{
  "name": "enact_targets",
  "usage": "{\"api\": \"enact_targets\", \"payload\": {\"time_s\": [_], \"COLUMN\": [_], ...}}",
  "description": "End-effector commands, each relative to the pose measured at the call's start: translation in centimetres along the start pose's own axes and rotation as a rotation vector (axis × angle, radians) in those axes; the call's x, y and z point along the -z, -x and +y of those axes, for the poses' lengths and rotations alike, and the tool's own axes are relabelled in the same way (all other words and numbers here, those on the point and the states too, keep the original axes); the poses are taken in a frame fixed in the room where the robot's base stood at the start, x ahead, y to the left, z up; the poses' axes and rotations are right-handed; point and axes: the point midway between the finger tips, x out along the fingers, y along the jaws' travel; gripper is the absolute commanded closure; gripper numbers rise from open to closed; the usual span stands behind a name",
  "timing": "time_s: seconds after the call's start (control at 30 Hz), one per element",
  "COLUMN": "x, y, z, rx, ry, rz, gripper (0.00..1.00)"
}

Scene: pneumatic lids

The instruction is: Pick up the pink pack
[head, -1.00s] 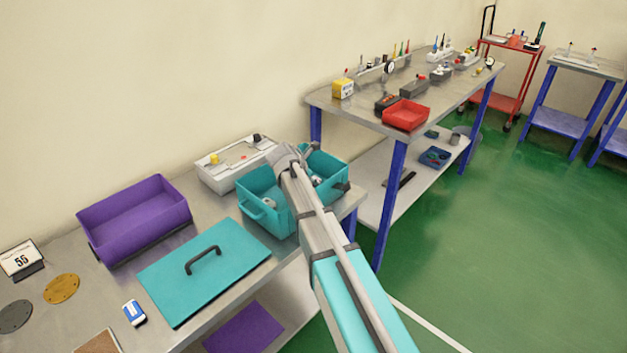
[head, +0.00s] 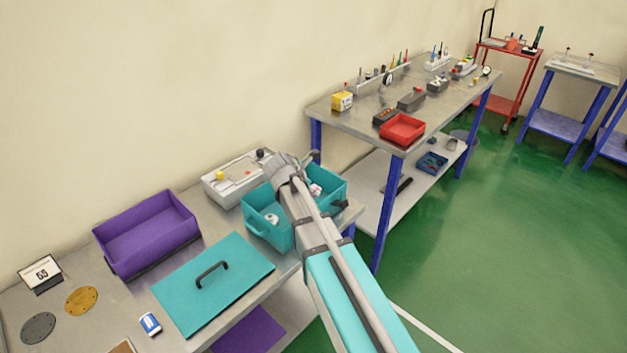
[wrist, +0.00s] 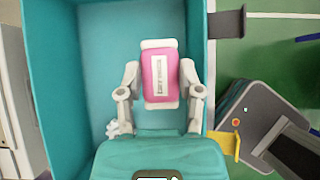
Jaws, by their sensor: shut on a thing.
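The pink pack (wrist: 160,77) has pale ends and a white label. In the wrist view it sits between the two fingers of my gripper (wrist: 159,82), which are shut on it from both sides. In the head view a small bit of the pack (head: 316,189) shows beside my wrist, over the open teal bin (head: 268,236). The teal bin's wall (wrist: 38,60) surrounds the pack in the wrist view. I cannot tell whether the pack touches the bin floor. My arm hides the middle of the bin in the head view.
A small white thing (head: 272,219) lies in the bin. A teal lid (head: 213,285) with a black handle lies on the table left of it. A purple bin (head: 147,232) and a white device (head: 237,177) stand nearby. Another table with a red tray (head: 402,129) stands behind.

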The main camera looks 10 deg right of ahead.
Motion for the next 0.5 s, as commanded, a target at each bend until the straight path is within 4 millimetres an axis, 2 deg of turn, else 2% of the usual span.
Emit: {"api": "enact_targets", "payload": {"time_s": [0.03, 0.2, 0.5], "x": [0.3, 1.1, 1.9], "y": [1.3, 3.3, 4.8], "z": [-1.1, -2.7, -3.9], "rx": [-0.001, 0.0, 0.0], "ry": [0.001, 0.0, 0.0], "rz": [0.0, 0.0, 0.0], "gripper": [0.85, 0.85, 0.85]}}
